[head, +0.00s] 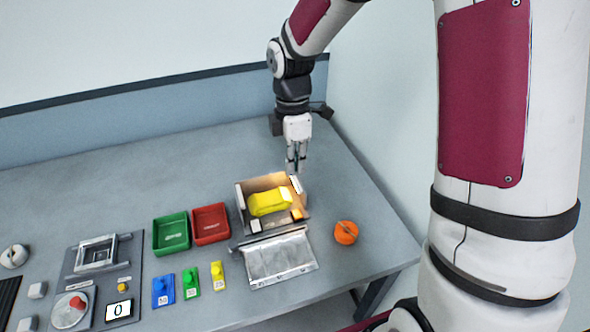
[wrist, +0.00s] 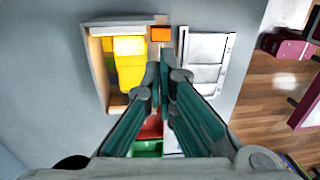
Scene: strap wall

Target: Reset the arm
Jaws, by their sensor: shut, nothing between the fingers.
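My gripper (head: 297,168) points down above the back right corner of an open box (head: 242,212). In the wrist view my gripper (wrist: 161,66) shows its fingers together with nothing between them. A yellow block-like item (head: 269,202) lies in the box, and it also shows in the wrist view (wrist: 129,62). A small orange piece (wrist: 161,34) sits at one corner of the box. I cannot tell from the head view whether the fingers touch the box wall.
A silver flap or tray (head: 280,258) lies in front of the box. A green bin (head: 171,234) and a red bin (head: 211,224) stand left of it. An orange round object (head: 346,232) is at the right. Blue, green and yellow tags (head: 191,283) lie in front. The back left table is clear.

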